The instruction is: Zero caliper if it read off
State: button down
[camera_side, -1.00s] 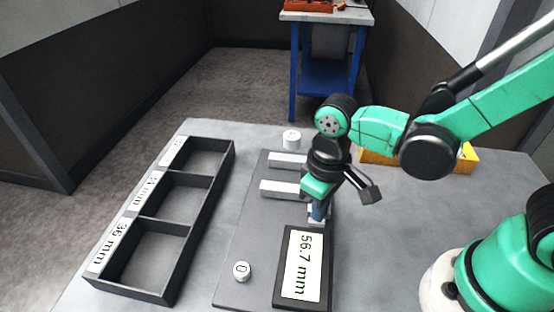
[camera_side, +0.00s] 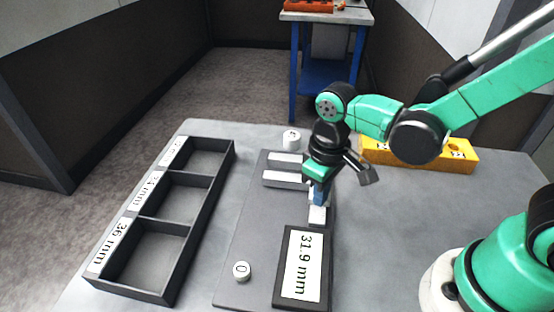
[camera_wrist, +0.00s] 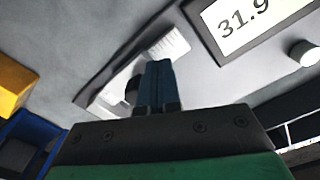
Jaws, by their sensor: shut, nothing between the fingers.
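The caliper is a dark plate (camera_side: 250,235) with two pale jaws, a far one (camera_side: 285,159) and a near one (camera_side: 285,179), a narrow gap apart with nothing seen between them. Its display (camera_side: 303,266) reads 31.9 mm; the wrist view shows 31.9 on the display (camera_wrist: 243,22). A round white button marked 0 (camera_side: 241,271) is at the plate's near left. My gripper (camera_side: 318,200) is shut and points down over the plate's right side, by a white block (camera_side: 317,215). Whether it touches the block is unclear. The blue fingers (camera_wrist: 157,85) are together in the wrist view.
A dark tray (camera_side: 187,262) with three empty compartments stands left; its near label reads 36 mm. A white cylinder (camera_side: 291,140) stands behind the plate. A yellow block (camera_side: 400,157) lies at the back right. A blue-legged bench (camera_side: 325,75) stands beyond.

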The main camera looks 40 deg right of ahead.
jog(key=shift+w+d, duration=1.15)
jog(key=shift+w, duration=0.05)
jog(key=shift+w+d, duration=0.1)
jog(key=shift+d, duration=0.05)
dwell(1.0)
jog(key=shift+r, duration=3.5)
jog(key=shift+s+d+r+m+t, duration=0.45)
jog(key=shift+d+t, duration=0.3)
jog(key=shift+t, duration=0.45)
jog(key=shift+s+d+r+m+t, duration=0.35)
jog(key=shift+d+m+t, duration=0.3)
jog(key=shift+t, duration=0.55)
jog(key=shift+s+d+r+m+t, duration=0.45)
jog(key=shift+d+t, duration=0.35)
jog(key=shift+t, duration=0.4)
jog(key=shift+w, duration=0.1)
